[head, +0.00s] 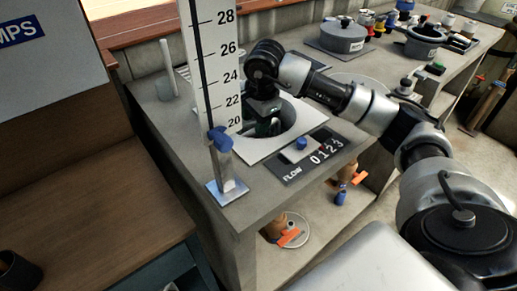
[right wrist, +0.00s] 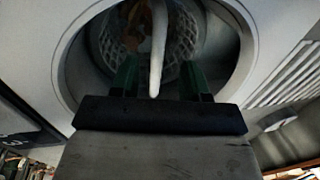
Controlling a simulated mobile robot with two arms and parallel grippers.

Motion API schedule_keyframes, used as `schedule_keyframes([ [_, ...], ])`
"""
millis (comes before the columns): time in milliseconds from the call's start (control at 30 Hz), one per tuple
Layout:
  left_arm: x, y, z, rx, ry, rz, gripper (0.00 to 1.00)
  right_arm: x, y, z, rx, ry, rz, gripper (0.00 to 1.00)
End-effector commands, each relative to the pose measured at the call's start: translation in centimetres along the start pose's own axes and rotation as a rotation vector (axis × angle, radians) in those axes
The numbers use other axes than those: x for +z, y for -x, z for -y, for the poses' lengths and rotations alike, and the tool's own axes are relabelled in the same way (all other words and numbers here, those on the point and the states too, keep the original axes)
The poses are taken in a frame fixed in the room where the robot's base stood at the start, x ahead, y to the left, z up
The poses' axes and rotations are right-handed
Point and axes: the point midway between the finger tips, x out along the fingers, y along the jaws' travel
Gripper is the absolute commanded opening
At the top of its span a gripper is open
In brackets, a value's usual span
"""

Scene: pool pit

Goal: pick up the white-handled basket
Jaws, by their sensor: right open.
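The white-handled basket (right wrist: 181,40) sits inside a round opening in the right wrist view. It has a pale mesh wall, and its white handle (right wrist: 158,48) rises toward my camera. My right gripper (right wrist: 160,78) is open, with its two dark green fingers on either side of the handle, apart from it. In the head view my right gripper (head: 264,126) points down into the round opening, and the basket cannot be made out there. My left gripper is not in view.
The opening is in a pale square plate (head: 255,148) on a grey counter (head: 185,130). A tall numbered gauge board (head: 222,60) stands close left of my gripper. A flow counter panel (head: 318,154) lies in front. Pots (head: 342,38) stand farther back.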

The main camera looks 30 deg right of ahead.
Motion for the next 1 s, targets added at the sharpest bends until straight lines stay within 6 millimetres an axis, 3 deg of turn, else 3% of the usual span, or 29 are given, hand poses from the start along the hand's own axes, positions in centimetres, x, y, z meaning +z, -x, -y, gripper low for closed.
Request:
schedule_keyframes([
  [167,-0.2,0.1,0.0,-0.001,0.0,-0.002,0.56,-0.1,-1.3,-0.1,0.001,0.0,0.001,0.45],
  [467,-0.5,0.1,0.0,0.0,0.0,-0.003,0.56,-0.5,-5.4,-0.5,0.001,0.0,0.001,0.45],
  [767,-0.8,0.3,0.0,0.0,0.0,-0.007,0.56,-0.5,-5.9,-0.5,-0.001,0.0,0.0,0.45],
  [1000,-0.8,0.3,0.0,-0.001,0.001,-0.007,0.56,-0.5,-5.9,-0.5,-0.001,0.001,0.0,0.1],
])
